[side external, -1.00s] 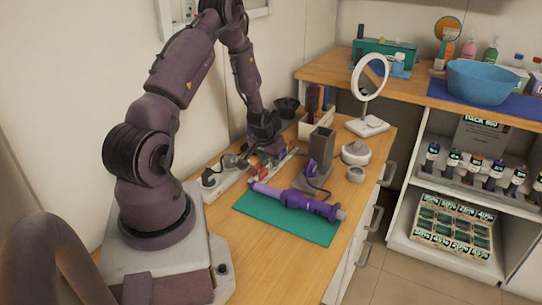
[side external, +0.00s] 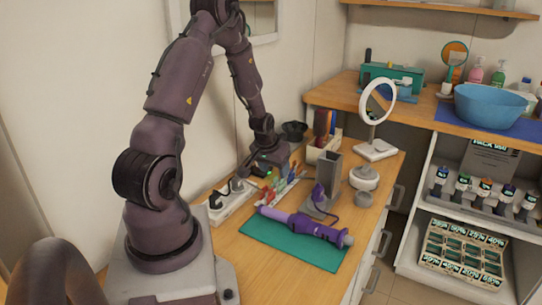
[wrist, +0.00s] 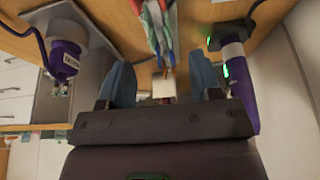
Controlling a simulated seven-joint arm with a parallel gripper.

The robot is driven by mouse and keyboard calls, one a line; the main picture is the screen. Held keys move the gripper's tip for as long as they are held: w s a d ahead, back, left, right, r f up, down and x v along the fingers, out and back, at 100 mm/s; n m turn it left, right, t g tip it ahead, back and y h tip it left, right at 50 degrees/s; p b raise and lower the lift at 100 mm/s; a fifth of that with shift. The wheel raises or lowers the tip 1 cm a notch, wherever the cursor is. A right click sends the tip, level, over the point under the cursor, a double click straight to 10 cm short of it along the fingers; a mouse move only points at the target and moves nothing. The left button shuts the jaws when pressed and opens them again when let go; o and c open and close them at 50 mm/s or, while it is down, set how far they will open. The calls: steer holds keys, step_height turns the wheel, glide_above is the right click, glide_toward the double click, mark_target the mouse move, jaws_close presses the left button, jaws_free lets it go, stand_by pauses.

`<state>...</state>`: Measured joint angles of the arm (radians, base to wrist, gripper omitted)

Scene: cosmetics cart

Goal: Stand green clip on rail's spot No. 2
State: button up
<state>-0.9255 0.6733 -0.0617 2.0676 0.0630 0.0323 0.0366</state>
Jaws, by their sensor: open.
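My gripper (wrist: 163,85) is open and empty, its two blue fingertips apart in the wrist view. In the side view my gripper (side external: 266,168) is low over the back of the counter, by the rail, its fingertips hard to make out. A pale rail (side external: 283,193) carries several coloured clips. Green, red and blue clips show close together; a green clip (wrist: 169,36) is at the top middle of the wrist view, beyond the fingertips. In the side view a green clip (side external: 269,183) is near the rail's left part. The spot numbers are too small to read.
A purple styling tool (side external: 305,226) lies on a teal mat (side external: 275,242) in front of the rail. A grey holder (side external: 328,178), a white ring mirror (side external: 377,100) and a brush box (side external: 324,150) stand to the right. A white power strip (side external: 232,200) lies left of the rail.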

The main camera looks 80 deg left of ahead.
steer(key=v, duration=0.6)
stand_by(0.7)
steer(key=s+d+r+m+t+h, duration=0.1)
steer(key=s+d+r+m, duration=0.1)
steer(key=d+r, duration=0.5)
steer(key=s+d+r+m+h, duration=0.1)
steer(key=s+d+r+m, duration=0.1)
steer(key=d+r+m, duration=0.2)
steer(key=s+d+r+m+t+h, duration=0.1)
steer(key=s+d+r+m, duration=0.1)
steer(key=d+r, duration=0.8)
steer(key=d+m, duration=0.1)
steer(key=d, duration=0.7)
steer(key=shift+d+t, duration=0.3)
steer(key=shift+d, duration=0.1)
